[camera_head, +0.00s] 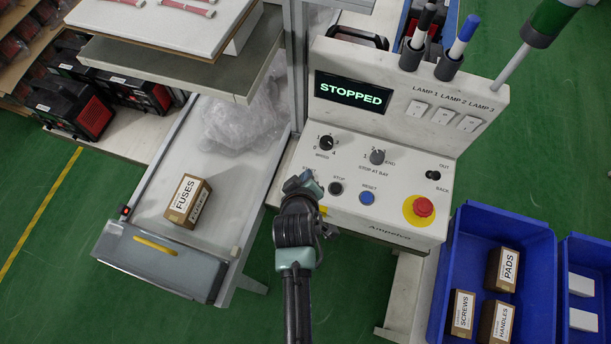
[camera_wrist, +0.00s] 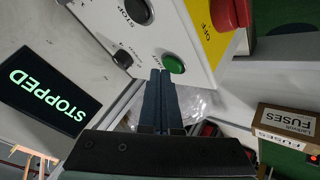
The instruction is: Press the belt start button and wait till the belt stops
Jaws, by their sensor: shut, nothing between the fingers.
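The control panel (camera_head: 390,215) shows STOPPED in green on its display (camera_head: 353,92); the display (camera_wrist: 45,92) also shows in the wrist view. In the wrist view, a green button (camera_wrist: 174,64) sits near the panel's edge, beside the black STOP button (camera_wrist: 137,10). My gripper (camera_wrist: 160,73) is shut and empty, its fingertips close to the green button; I cannot tell if they touch. In the head view, my gripper (camera_head: 305,184) hides the green button, left of the STOP button (camera_head: 336,188). The belt (camera_head: 225,165) carries a FUSES box (camera_head: 187,199); the box (camera_wrist: 286,122) shows too.
A blue RESET button (camera_head: 367,197) and a red emergency button (camera_head: 423,207) are on the panel to the right. A blue crate (camera_head: 500,235) of boxes stands right. A grey shelf (camera_head: 190,66) overhangs the belt.

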